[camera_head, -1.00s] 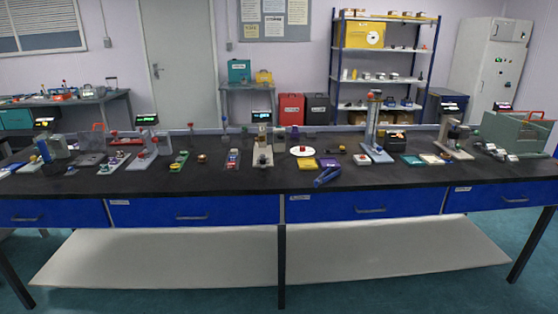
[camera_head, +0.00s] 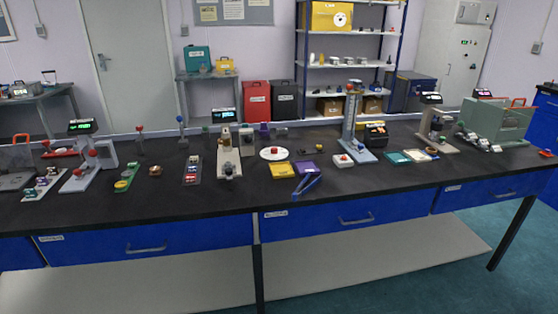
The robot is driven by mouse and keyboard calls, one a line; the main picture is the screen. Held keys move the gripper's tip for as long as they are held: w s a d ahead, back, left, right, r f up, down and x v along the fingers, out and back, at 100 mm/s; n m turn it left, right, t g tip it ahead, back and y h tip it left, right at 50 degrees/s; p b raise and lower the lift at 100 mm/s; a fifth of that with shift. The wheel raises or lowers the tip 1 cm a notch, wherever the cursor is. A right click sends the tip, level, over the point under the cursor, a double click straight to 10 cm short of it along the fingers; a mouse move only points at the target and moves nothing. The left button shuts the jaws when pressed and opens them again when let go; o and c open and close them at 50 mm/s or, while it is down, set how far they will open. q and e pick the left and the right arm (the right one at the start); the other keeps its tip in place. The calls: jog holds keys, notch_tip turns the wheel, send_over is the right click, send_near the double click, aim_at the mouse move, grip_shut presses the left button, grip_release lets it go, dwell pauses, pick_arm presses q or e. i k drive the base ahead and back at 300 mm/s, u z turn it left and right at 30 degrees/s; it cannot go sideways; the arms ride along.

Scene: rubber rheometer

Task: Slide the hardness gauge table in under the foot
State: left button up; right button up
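Several small instruments stand along the black-topped bench (camera_head: 205,200). A tall column stand with a blue base (camera_head: 358,152) is right of the middle. A beige instrument (camera_head: 228,168) with a dark display (camera_head: 226,115) stands near the middle. Another beige stand (camera_head: 436,128) with a display on top is further right, and a grey stand (camera_head: 80,178) with a green-lit display is at the left. I cannot tell which is the hardness gauge; its table and foot are too small to make out. Neither of my grippers is in view.
A blue plier-like tool (camera_head: 307,187) lies near the bench's front edge, beside yellow (camera_head: 282,170) and purple pads. A green box-like machine (camera_head: 494,120) fills the right end. The front strip of the bench top is mostly clear.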

aim_at(228, 172)
jog(key=u, duration=0.1)
jog(key=i, duration=0.9)
jog(key=u, duration=0.5)
